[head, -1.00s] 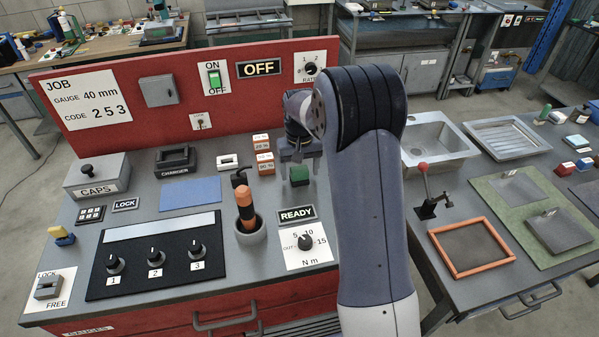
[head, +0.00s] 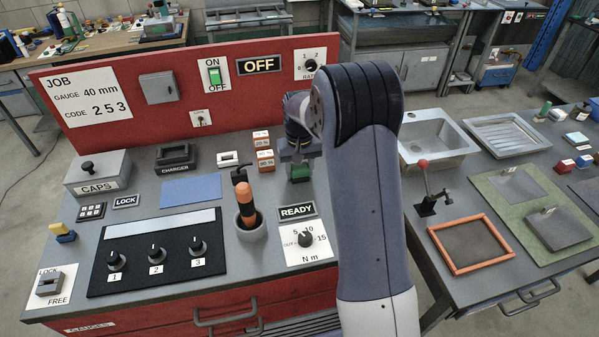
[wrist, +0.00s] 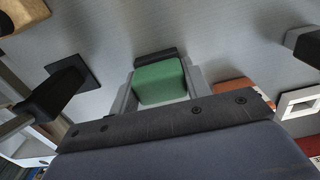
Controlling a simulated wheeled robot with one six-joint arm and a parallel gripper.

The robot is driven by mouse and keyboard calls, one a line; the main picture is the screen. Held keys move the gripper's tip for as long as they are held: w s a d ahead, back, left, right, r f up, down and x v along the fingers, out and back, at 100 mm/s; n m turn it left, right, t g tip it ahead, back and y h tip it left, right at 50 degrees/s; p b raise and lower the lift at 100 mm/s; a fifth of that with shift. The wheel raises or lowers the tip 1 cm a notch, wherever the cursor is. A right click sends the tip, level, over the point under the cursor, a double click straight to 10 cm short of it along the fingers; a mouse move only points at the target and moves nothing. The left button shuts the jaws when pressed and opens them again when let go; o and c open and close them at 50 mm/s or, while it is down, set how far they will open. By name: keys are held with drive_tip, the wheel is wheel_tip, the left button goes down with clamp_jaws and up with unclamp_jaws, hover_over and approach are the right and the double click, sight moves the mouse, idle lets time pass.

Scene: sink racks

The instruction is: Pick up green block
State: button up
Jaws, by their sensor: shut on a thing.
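The green block (head: 300,172) stands on the grey bench top beside the stacked orange-and-white blocks, partly hidden by my gripper. My gripper (head: 299,168) points down over it with the fingers shut on its sides. In the wrist view the green block (wrist: 160,82) sits between the two grey fingers of my gripper (wrist: 160,90), with a dark piece along its far edge. I cannot tell whether the block is clear of the bench.
The stacked orange-and-white blocks (head: 264,150) stand close on the left. The red back panel (head: 200,85) rises behind. A sink (head: 437,143) lies to the right.

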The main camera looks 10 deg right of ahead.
wheel_tip(320, 180, up, 10)
drive_tip(key=shift+r+b, duration=0.1)
drive_tip(key=shift+b, duration=0.8)
drive_tip(key=o, duration=0.5)
drive_tip(key=c, duration=0.3)
drive_tip(key=shift+c, duration=0.2)
